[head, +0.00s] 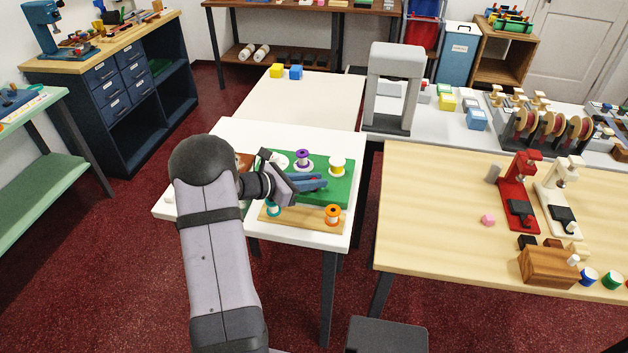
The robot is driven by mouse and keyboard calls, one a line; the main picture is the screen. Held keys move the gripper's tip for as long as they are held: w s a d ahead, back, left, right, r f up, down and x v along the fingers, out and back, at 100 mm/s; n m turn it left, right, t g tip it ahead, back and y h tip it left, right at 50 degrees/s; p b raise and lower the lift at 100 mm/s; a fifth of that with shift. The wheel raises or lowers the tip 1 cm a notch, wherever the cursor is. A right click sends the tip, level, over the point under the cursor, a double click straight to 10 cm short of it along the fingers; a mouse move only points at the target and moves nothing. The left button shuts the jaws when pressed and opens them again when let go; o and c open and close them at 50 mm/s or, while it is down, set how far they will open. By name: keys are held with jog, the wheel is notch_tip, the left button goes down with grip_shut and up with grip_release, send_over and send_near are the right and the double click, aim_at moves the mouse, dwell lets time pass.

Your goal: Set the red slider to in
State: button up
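My gripper (321,182) reaches in from the left over a green board (340,192) on the white table (232,134). Its blue-grey fingers point right and lie low over the middle of the board. A small bit of red (313,184) shows between the fingers; it may be the red slider, but it is too small and covered to be sure. I cannot tell whether the fingers touch it or how far apart they are. The slider's position is hidden.
A purple spool (303,159) and a yellow spool (337,166) stand on the board behind the fingers. A teal spool (273,208) and an orange spool (332,214) stand in front on a wooden strip (300,220). A wooden table (425,200) stands to the right.

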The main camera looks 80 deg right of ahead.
grip_shut()
jog(key=shift+d+b, duration=0.4)
jog(key=shift+d, duration=1.5)
jog(key=shift+d+r, duration=0.15)
jog(key=shift+d, duration=0.1)
jog(key=shift+o, duration=1.6)
grip_release()
jog(key=o, duration=0.4)
jog(key=shift+d, duration=0.2)
jog(key=shift+c, duration=0.2)
jog(key=shift+a, duration=0.1)
jog(key=shift+w+a, duration=0.1)
jog(key=shift+b+v, duration=0.85)
jog(key=shift+v, duration=2.65)
